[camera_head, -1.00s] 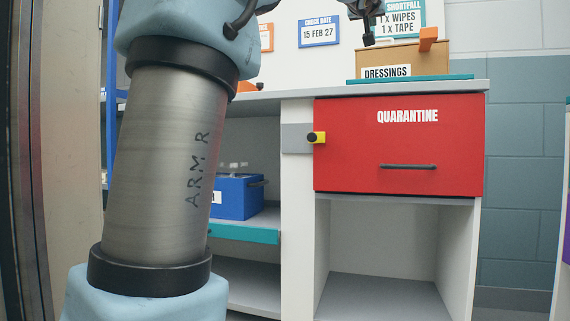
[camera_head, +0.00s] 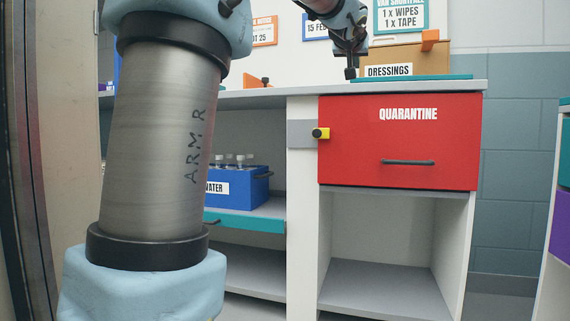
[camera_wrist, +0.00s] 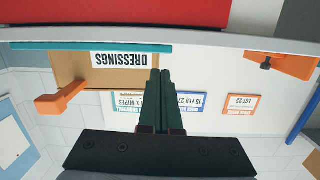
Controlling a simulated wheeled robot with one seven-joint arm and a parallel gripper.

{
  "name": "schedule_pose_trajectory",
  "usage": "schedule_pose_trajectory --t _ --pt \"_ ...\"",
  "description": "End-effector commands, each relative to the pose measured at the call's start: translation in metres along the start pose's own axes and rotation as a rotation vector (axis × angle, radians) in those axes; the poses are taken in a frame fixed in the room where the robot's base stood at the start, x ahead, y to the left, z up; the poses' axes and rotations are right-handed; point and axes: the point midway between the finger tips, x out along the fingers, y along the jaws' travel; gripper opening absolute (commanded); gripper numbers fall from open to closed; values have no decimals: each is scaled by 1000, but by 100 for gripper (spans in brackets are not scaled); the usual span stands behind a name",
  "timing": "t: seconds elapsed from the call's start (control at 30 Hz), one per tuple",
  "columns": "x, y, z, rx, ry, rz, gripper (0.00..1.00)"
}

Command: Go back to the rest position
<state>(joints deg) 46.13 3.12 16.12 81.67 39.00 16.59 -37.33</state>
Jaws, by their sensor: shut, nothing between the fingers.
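My gripper (camera_head: 350,72) hangs in the air at the top of the head view, just left of the dressings box (camera_head: 400,60) and above the countertop. In the wrist view, which shows the scene upside down, my gripper (camera_wrist: 160,75) has its two dark green fingers together with nothing between them. The brown dressings box (camera_wrist: 88,72) lies beyond the fingertips, to their left. My arm's large metal link covers the left part of the head view.
A blue water crate (camera_head: 240,187) with bottles stands on the teal-edged shelf (camera_head: 250,222). An open empty compartment (camera_head: 390,245) is below the drawer.

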Motion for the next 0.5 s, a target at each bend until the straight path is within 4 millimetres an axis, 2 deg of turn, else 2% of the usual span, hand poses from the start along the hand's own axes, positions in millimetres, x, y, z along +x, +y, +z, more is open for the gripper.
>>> schedule_pose_trajectory --t 0.17,0.27,0.3,0.37,0.4,0.47,0.5 --pt "8 -37 66 7 -191 -48 0" --pt "2 -65 123 6 -346 -81 0" --pt "-5 -76 148 3 -415 -93 0" --pt "-20 -93 187 -8 -518 -110 0" --pt "-32 -102 211 -15 -586 -119 0" --pt "-55 -115 247 -30 -688 -132 0" --pt "-72 -122 270 -42 -755 -139 0"
